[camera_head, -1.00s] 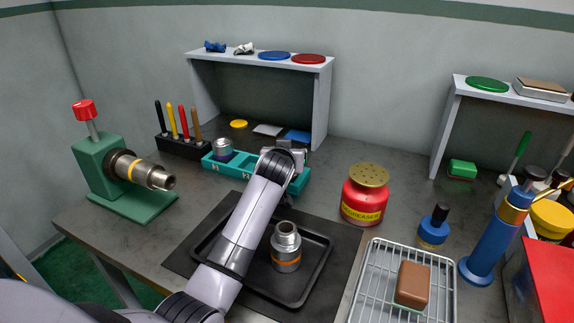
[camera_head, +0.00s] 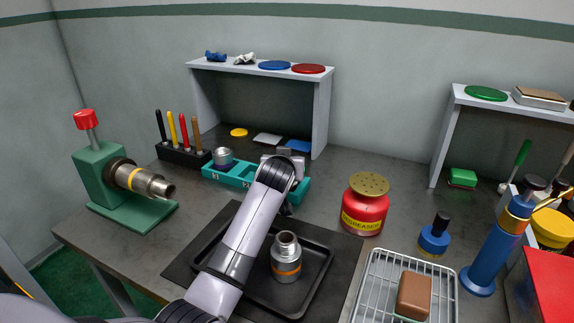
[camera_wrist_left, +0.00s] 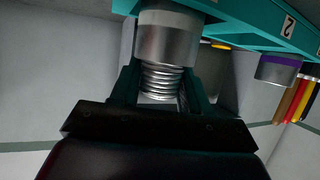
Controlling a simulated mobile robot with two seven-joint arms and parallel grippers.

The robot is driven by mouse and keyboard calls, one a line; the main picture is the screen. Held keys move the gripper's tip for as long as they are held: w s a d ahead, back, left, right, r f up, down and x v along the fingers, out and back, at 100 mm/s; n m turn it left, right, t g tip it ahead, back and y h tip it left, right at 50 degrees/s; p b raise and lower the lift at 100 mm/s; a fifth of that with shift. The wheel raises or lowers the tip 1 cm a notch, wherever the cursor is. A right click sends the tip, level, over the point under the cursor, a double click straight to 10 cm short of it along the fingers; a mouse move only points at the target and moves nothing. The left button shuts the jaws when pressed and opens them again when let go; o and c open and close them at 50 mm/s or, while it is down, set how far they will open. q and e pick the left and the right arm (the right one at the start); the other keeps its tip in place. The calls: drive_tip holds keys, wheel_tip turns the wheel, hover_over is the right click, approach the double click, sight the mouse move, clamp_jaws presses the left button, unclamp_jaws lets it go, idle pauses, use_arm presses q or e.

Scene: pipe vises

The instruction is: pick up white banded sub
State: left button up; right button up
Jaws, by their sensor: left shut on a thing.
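The white banded sub (camera_wrist_left: 166,45) is a silver threaded cylinder with a white band, in the left wrist view. My left gripper (camera_wrist_left: 160,88) is shut on its threaded end, with a dark finger on each side. The banded end is close to the teal numbered rack (camera_wrist_left: 250,22); I cannot tell whether they touch. In the head view my left arm reaches over the right part of the teal rack (camera_head: 240,178), and its wrist hides most of the gripper and the held sub. My right gripper is not in view.
A purple banded sub (camera_wrist_left: 279,69) sits in the rack's left part. An orange banded sub (camera_head: 286,261) stands on a black tray (camera_head: 318,283). A green vise (camera_head: 93,170) holds a yellow banded pipe. A red degreaser can (camera_head: 364,210) stands right of the rack.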

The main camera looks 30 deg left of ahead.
use_arm(q)
wheel_tip(320, 180, up, 20)
drive_tip(key=shift+f, duration=0.15)
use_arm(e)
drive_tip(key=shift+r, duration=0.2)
